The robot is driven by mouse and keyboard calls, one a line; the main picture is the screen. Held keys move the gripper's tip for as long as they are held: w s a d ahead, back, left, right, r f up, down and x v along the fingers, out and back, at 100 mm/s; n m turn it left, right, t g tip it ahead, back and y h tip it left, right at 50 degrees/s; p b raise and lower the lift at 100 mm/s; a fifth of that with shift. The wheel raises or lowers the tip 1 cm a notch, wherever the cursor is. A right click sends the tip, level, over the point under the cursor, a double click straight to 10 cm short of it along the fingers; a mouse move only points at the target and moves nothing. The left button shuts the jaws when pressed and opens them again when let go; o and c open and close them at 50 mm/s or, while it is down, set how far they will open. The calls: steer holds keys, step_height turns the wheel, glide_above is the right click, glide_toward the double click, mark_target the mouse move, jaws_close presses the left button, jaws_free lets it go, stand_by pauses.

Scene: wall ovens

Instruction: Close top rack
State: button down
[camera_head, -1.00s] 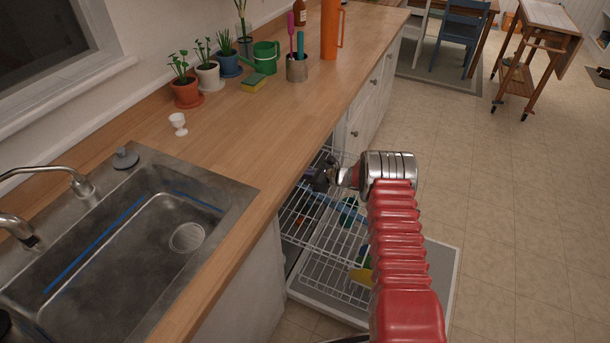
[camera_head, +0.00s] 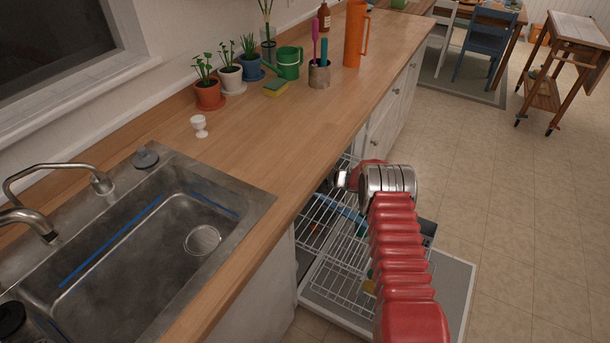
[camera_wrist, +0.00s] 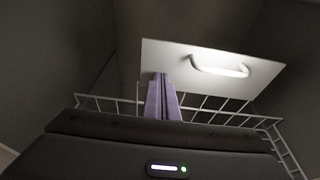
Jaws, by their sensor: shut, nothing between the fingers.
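A dishwasher stands open under the counter, with its door (camera_head: 455,300) folded down. Its white wire top rack (camera_head: 318,217) sticks out from under the counter edge. The top rack's wires (camera_wrist: 272,124) also cross the wrist view, beyond the dark body of my gripper. My gripper's purple fingers (camera_wrist: 161,97) are together, with nothing seen between them, and overlap the rack's near wires in the picture. I cannot tell whether they touch. In the head view my red and silver arm hides most of my gripper and the rack's right part.
The lower wire rack (camera_head: 345,275) is also out, over the door. A white panel with a curved handle (camera_wrist: 220,67) shows beyond the fingers. The sink (camera_head: 130,235) and wooden counter (camera_head: 270,130) lie to the left.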

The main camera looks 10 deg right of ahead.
steer(key=shift+a, duration=0.3)
steer(key=f+v, duration=0.1)
steer(key=v, duration=1.2)
steer(key=shift+s+d, duration=0.2)
steer(key=shift+d, duration=0.35)
steer(key=shift+s+a+f+t+y, duration=0.1)
steer(key=shift+s+f+t+y, duration=0.15)
steer(key=shift+f+y, duration=0.3)
steer(key=shift+s+a+f+t+y, duration=0.1)
steer(key=shift+f+t+y, duration=0.3)
steer(key=shift+f, duration=0.25)
steer(key=shift+s+a+f+t+y, duration=0.1)
steer(key=shift+s+f+t+y, duration=0.15)
steer(key=shift+f+y, duration=0.35)
